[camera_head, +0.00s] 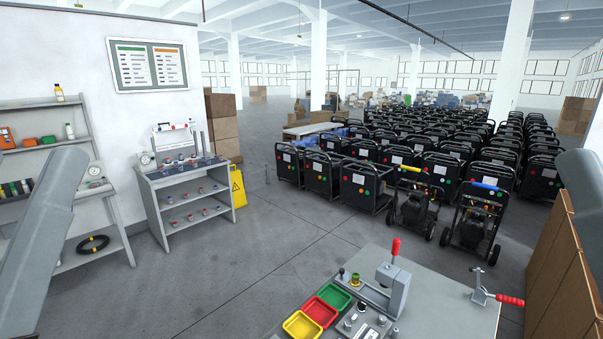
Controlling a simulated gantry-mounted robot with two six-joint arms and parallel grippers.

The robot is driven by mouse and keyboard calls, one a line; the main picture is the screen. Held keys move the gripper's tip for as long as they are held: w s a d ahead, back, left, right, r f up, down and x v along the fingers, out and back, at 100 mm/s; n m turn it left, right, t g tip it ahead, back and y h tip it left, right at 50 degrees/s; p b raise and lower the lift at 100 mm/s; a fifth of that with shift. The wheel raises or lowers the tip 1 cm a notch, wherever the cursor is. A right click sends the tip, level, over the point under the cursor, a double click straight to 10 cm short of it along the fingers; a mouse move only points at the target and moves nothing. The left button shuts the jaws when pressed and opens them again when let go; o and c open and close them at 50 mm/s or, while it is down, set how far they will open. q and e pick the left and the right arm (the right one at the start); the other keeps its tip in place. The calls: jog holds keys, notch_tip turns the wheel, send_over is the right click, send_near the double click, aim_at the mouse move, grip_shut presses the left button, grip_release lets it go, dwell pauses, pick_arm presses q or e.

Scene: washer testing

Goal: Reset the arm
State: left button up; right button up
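Part of my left arm, a grey link, rises along the left edge of the head view. Part of my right arm, a grey link, shows at the right edge. Neither gripper is in view, so I cannot see their fingers or whether they hold anything. A grey workbench (440,312) stands at the bottom, between the two arms. On it is a clamp fixture (393,285) with a red handle.
Yellow (302,326), red (320,312) and green (335,296) trays sit on the bench. A second red-handled clamp (492,295) is at its right edge. Brown boxes (563,280) stand close on the right. A grey shelf unit (185,195) stands left, with open floor (275,255) between.

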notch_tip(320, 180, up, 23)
jog(key=p, duration=2)
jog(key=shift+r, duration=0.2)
